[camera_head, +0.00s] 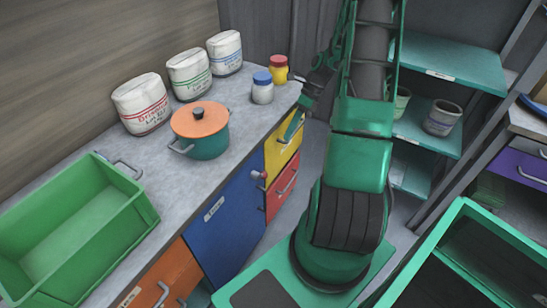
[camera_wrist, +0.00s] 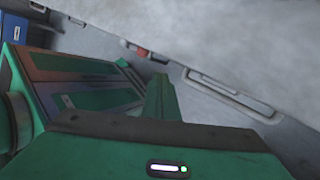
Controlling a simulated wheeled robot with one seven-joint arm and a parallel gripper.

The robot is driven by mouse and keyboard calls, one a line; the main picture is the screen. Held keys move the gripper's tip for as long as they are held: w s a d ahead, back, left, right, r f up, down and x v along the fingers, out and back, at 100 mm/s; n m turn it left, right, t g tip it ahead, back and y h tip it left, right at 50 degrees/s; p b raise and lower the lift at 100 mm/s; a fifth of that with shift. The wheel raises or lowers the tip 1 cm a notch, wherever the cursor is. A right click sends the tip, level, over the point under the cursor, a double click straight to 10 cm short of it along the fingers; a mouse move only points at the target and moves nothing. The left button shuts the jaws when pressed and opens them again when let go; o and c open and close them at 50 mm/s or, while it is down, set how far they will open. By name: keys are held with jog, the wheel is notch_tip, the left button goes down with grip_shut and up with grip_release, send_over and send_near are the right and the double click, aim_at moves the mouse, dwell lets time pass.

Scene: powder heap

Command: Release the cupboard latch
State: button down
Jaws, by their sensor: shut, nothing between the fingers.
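The blue cupboard door (camera_head: 222,222) is below the counter and looks shut. A small latch (camera_head: 259,176) with a pale body and a reddish knob sits at its upper right edge. My gripper (camera_head: 294,126) is shut and empty, in front of the yellow drawer, above and to the right of the latch and apart from it. In the wrist view its green fingers (camera_wrist: 161,98) are together at the centre. A small red part (camera_wrist: 142,52) shows beyond them; I cannot tell whether it is the latch.
A yellow drawer (camera_head: 281,147) and a red drawer (camera_head: 282,187) are right of the blue door. The counter (camera_head: 240,138) holds an orange-lidded pot (camera_head: 205,142), several bags and two jars. A green crate (camera_head: 150,215) sits at the left. Shelves (camera_head: 455,65) stand right of my arm.

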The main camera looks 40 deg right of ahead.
aim_at(259, 175)
jog(key=s+n+t+y, duration=0.1)
jog(key=n, duration=0.9)
jog(key=s+n+t+y, duration=0.1)
jog(key=n+t, duration=0.1)
jog(key=n, duration=0.8)
jog(key=s+n+t+y, duration=0.1)
jog(key=n, duration=0.9)
jog(key=shift+s+d+f+t, duration=0.1)
jog(key=shift+s+f+t, duration=0.25)
jog(key=shift+s+t, duration=0.05)
jog(key=x, duration=1)
jog(key=shift+a, duration=0.3)
jog(key=shift+s+a+f, duration=0.4)
jog(key=shift+a+f, duration=0.15)
jog(key=shift+f, duration=0.1)
jog(key=shift+s+a+f, duration=0.4)
jog(key=shift+a+f, duration=0.1)
jog(key=shift+f, duration=0.15)
